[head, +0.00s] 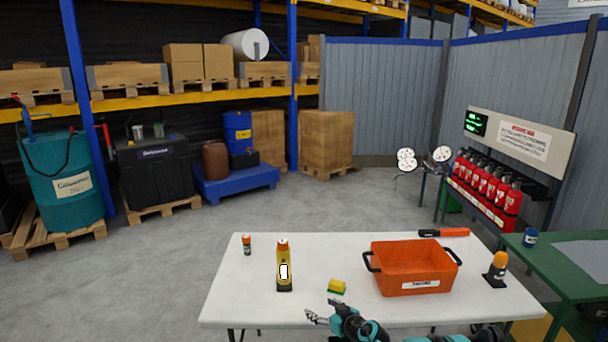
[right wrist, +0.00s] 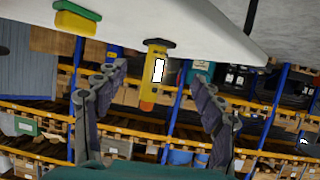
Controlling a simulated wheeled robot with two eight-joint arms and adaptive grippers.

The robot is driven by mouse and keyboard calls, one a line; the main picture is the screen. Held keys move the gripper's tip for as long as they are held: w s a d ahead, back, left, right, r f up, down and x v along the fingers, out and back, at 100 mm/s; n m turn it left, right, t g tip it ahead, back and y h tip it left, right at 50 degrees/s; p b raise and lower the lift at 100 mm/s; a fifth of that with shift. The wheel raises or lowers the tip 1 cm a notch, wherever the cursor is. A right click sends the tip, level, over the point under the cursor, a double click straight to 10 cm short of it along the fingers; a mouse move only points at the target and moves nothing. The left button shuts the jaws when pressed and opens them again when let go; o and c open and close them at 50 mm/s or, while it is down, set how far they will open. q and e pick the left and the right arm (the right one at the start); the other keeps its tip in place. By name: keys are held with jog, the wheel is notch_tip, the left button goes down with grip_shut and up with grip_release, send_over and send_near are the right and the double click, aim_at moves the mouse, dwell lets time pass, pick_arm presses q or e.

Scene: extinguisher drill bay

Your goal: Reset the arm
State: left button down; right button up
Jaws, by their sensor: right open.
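My right gripper (head: 318,319) is low over the front edge of the white table (head: 225,305) in the head view. In the right wrist view its two fingers (right wrist: 160,95) are spread apart with nothing held between them. Beyond them stands a yellow bottle (right wrist: 152,88) with a dark base, seen upside down. In the head view the yellow bottle (head: 284,270) with an orange cap stands upright, up and left of the gripper and apart from it. A yellow and green sponge (head: 337,287) lies close behind the gripper. My left gripper is not in view.
An orange crate (head: 385,284) with black handles stands on the right of the table. A small orange-capped bottle (head: 247,244), an orange-black tool (head: 444,232) and an amber beacon (head: 496,268) are also there. A green bench (head: 560,262) adjoins the right. The left front of the tabletop is clear.

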jog(key=s+d+r+m+t+h, duration=0.2)
jog(key=d+r+t, duration=0.15)
jog(key=r, duration=0.85)
jog(key=s+d+r+m+t+h, duration=0.1)
jog(key=s+d+r+t+h, duration=0.2)
jog(key=r, duration=0.9)
jog(key=s+d+r+m+h, duration=0.3)
jog(key=s+d+r, duration=0.1)
jog(key=d, duration=0.3)
jog(key=s+d+f+m+g+h, duration=0.1)
jog(key=s+d+f+g+h, duration=0.15)
jog(key=s, duration=0.65)
jog(key=s+d+f+m+g+h, duration=0.1)
jog(key=s+d+f+m+g, duration=0.2)
jog(key=s, duration=0.5)
jog(key=s+a+f+n+g+y, duration=0.1)
jog(key=s+a+f+g+y, duration=0.1)
jog(key=s+f, duration=0.3)
jog(key=s+a+f+n+g+y, duration=0.2)
jog(key=s+a+f, duration=0.3)
jog(key=s, duration=0.6)
jog(key=shift+f+n+g, duration=0.3)
jog(key=shift+f+g, duration=0.3)
jog(key=shift+f, duration=0.05)
